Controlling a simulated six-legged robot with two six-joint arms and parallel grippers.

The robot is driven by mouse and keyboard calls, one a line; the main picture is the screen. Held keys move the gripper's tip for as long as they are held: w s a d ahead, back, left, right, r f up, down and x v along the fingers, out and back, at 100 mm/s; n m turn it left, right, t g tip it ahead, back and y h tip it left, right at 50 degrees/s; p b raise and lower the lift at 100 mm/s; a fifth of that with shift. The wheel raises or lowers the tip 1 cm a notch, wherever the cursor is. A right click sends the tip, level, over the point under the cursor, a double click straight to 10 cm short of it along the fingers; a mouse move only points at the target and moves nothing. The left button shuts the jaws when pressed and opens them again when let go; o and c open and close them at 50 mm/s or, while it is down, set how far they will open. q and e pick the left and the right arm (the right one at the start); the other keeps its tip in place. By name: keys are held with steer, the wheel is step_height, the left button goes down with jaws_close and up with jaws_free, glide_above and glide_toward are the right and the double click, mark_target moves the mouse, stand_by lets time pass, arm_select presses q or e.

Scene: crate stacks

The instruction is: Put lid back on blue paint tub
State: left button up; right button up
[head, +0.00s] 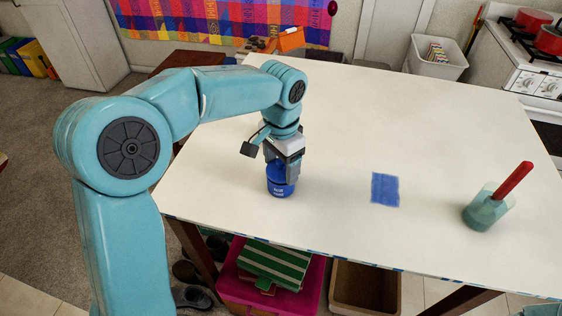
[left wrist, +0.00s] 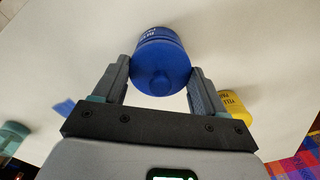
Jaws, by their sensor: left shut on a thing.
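The blue paint tub (head: 281,190) stands upright on the white table, with its label facing the front. My left gripper (head: 279,170) points down over it, shut on the blue lid (left wrist: 162,80). In the left wrist view the lid, with a small round knob, sits between the two fingers, and the tub (left wrist: 158,36) shows just beyond it. The lid lies over the tub's mouth with no clear gap, but the fingers partly hide the rim, so I cannot tell if it is fully seated. My right gripper is not in view.
A yellow tub (left wrist: 235,106) stands near the blue one. A blue cloth square (head: 385,189) lies to the right. A teal jar (head: 486,210) with a red-handled tool stands further right. The table's middle and back are clear. An orange item (head: 291,39) is at the far edge.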

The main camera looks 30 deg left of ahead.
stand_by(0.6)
arm_select(q)
steer(key=o, duration=1.1)
steer(key=shift+r+p, duration=3.25)
steer(key=shift+r, duration=0.25)
jaws_close()
steer(key=shift+f, duration=0.2)
